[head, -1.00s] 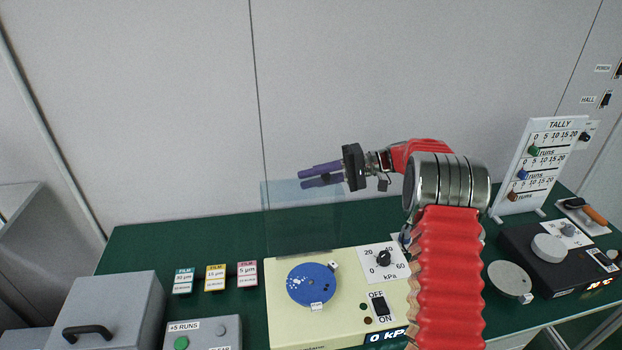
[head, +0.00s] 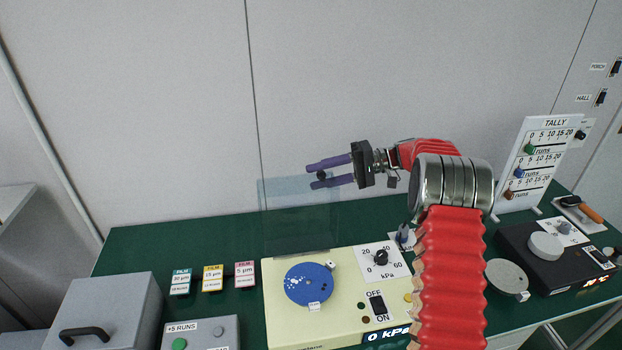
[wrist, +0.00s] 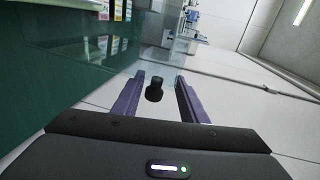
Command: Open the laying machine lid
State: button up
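The laying machine is a cream box (head: 345,325) with a blue disc (head: 309,284) on top. Its clear lid (head: 298,222) stands about upright along the machine's back edge. A small dark knob (head: 321,175) is near the lid's top edge; it also shows in the wrist view (wrist: 154,89). My gripper (head: 320,175) is at the knob, with its purple fingers spread on either side. In the wrist view, gaps show between the knob and both fingers (wrist: 155,90), so the gripper is open and holds nothing.
Film packs (head: 213,278) lie left of the machine, beside a grey box (head: 105,310) with a black handle. A black unit (head: 555,255) and a tally board (head: 536,165) stand at the right. A pale wall (head: 180,120) rises behind the bench.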

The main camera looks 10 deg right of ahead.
jog(key=d+r, duration=0.1)
jog(key=d, duration=0.9)
jog(key=shift+s+d+r, duration=0.2)
jog(key=shift+r, duration=0.2)
jog(key=shift+s, duration=0.1)
